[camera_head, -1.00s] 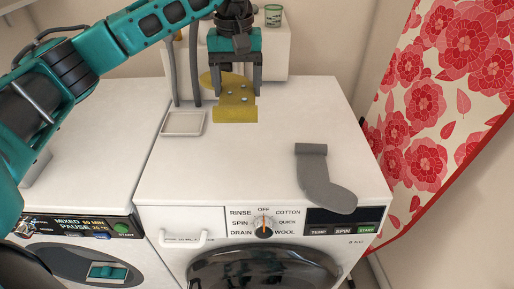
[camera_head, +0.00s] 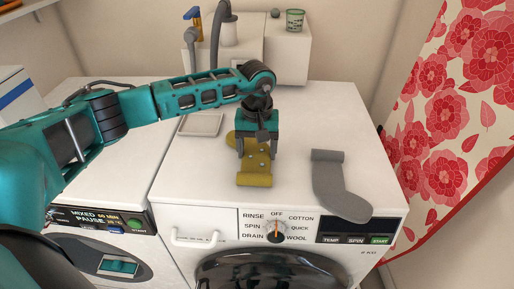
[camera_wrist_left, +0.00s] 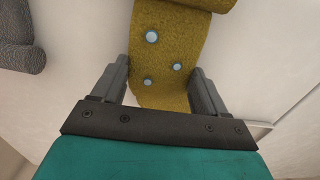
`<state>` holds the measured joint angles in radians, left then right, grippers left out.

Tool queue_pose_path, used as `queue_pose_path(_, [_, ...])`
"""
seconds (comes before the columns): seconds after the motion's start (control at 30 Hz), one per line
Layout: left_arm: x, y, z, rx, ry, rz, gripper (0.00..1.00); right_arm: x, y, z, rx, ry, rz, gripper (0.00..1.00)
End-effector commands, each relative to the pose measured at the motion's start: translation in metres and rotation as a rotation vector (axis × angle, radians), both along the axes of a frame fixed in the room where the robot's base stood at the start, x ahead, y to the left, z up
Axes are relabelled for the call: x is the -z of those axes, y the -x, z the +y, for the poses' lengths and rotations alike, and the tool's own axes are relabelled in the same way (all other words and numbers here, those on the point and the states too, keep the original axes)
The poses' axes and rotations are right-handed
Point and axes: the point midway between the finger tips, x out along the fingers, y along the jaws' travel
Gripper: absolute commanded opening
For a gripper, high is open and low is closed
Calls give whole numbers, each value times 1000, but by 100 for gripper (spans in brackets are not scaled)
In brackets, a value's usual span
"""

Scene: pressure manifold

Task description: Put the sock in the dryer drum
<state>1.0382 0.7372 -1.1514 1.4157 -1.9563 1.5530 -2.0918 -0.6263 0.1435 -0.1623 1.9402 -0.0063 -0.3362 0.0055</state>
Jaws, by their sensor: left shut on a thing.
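My left gripper (camera_head: 257,157) is over the top of the white machine with the RINSE/SPIN/DRAIN dial. It is shut on a mustard-yellow sock (camera_head: 254,180) with pale dots. The wrist view shows the yellow sock (camera_wrist_left: 165,60) between the two fingers, which grip it by its sides. Whether the sock touches the machine top below cannot be told. A grey sock (camera_head: 342,190) lies flat on the same top, to the right; its edge also shows in the wrist view (camera_wrist_left: 20,45). The machine at left with the MIXED panel (camera_head: 105,218) has a round front door (camera_head: 75,258). My right gripper is not in view.
A small white tray (camera_head: 200,125) lies behind and left of the gripper. A white box (camera_head: 290,50) with a green cup (camera_head: 295,19) and grey hoses (camera_head: 193,50) stand at the back. A red floral cloth (camera_head: 450,110) hangs at right. The left machine top is mostly clear.

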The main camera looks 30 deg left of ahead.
Motion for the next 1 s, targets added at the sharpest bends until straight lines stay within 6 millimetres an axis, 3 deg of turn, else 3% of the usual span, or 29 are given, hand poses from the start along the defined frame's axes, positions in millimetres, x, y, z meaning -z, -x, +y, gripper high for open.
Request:
queue_pose_path(0.33, [5,-1,0,0,0,-2,44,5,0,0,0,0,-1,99])
queue_pose_path(0.37, [4,-1,0,0,0,-2,74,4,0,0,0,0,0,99])
queue_pose_path(0.6, [3,0,0,0,0,-2,97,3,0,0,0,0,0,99])
queue_pose_path(1.0, [-7,-1,0,0,0,-4,99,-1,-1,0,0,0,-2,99])
